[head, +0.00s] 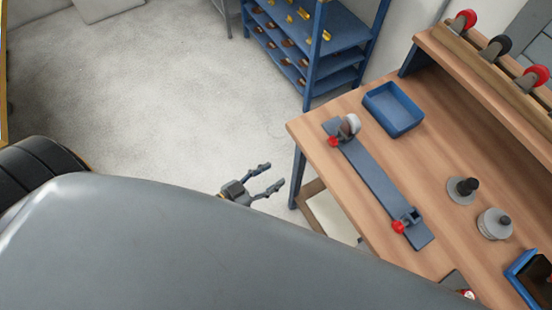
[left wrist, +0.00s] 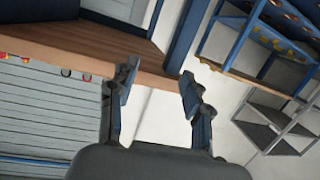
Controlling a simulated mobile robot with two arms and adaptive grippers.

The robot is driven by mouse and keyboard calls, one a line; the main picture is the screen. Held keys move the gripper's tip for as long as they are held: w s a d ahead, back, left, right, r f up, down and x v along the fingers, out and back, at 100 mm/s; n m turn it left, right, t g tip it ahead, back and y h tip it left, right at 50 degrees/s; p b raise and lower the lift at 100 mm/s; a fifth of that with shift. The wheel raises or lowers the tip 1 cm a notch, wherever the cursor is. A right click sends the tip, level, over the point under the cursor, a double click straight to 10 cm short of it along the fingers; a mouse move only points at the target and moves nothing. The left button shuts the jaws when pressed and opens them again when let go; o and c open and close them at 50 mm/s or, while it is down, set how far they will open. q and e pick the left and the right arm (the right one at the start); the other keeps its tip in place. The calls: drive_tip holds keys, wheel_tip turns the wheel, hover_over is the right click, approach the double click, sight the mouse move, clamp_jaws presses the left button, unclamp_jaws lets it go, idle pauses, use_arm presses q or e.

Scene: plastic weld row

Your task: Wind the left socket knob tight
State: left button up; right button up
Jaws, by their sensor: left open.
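A long blue-grey bar (head: 372,180) lies on the wooden workbench (head: 440,160) and carries a socket at each end. The left socket's red knob (head: 333,141) is at the bar's upper left end, beside a pale grey round part (head: 350,125). The other red knob (head: 398,227) is at the bar's lower right end. How tight either knob is cannot be told. My left gripper (head: 272,176) is open and empty, over the floor left of the bench and apart from it. In the left wrist view its open fingers (left wrist: 158,74) show with nothing between them. My right gripper is not in view.
A blue tray (head: 393,109) stands behind the bar. A dark weight (head: 462,190) and a grey round part (head: 494,224) stand to its right. A blue shelf rack (head: 335,35) stands beyond the bench.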

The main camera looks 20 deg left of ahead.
use_arm(q)
drive_tip(key=s+a+f+g+y, duration=0.1)
drive_tip(key=a+f, duration=0.1)
drive_tip(key=f, duration=0.5)
drive_tip(key=s+a+f+n+g+y+b, duration=0.1)
drive_tip(key=a+f+y, duration=0.1)
drive_tip(key=f, duration=0.4)
drive_tip(key=shift+s+a+f+y, duration=0.3)
drive_tip(key=shift+s+f, duration=0.1)
